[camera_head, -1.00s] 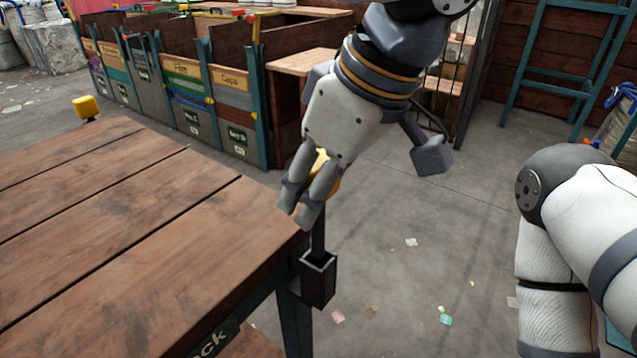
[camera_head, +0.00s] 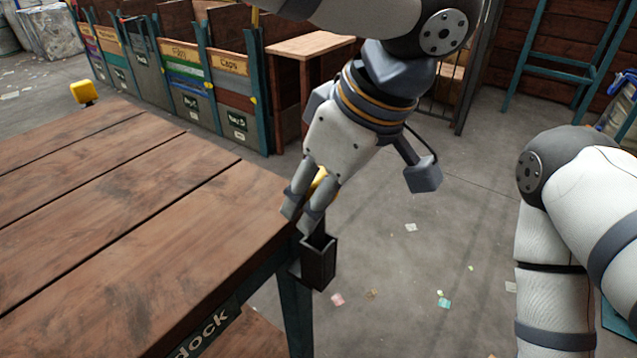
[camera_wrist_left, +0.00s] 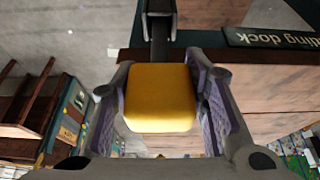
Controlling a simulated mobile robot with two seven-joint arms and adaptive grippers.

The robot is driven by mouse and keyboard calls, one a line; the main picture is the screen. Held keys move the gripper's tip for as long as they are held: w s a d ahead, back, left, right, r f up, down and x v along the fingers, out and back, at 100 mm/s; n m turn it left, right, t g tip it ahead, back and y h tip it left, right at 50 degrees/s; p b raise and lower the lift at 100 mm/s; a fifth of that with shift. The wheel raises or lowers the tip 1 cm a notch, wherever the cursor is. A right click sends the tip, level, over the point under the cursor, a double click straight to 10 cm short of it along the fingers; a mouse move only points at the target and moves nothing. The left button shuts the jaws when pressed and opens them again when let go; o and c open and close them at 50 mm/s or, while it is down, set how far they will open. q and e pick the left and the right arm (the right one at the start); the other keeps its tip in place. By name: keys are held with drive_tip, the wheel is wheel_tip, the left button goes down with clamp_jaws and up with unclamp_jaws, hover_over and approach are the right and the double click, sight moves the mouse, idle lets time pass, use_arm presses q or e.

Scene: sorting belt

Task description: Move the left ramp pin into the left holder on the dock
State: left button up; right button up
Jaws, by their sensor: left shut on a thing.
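My left gripper (camera_head: 300,212) is shut on a pin with a yellow block head (camera_head: 318,181), at the right corner of the wooden dock (camera_head: 150,225). In the left wrist view the yellow head (camera_wrist_left: 160,97) fills the space between the fingers, and the dark shaft (camera_wrist_left: 159,45) runs away from it. The dark, open-topped box holder (camera_head: 319,263) is fixed at that dock corner, right below the fingertips. The shaft lines up with the holder's mouth; how deep its end sits is hidden. My right arm shows at the right; its gripper is out of view.
Another yellow head (camera_head: 83,91) stands at the dock's far left corner. Labelled sorting bins (camera_head: 190,90) and a small wooden table (camera_head: 309,44) stand behind. A blue-green metal frame (camera_head: 560,65) is at the back right. The floor right of the dock is open, with small scraps.

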use_arm(q)
drive_tip(key=shift+f, duration=2.35)
drive_tip(key=o, duration=1.5)
drive_tip(key=shift+c, duration=0.2)
drive_tip(key=shift+r, duration=0.1)
drive_tip(key=v, duration=1.2)
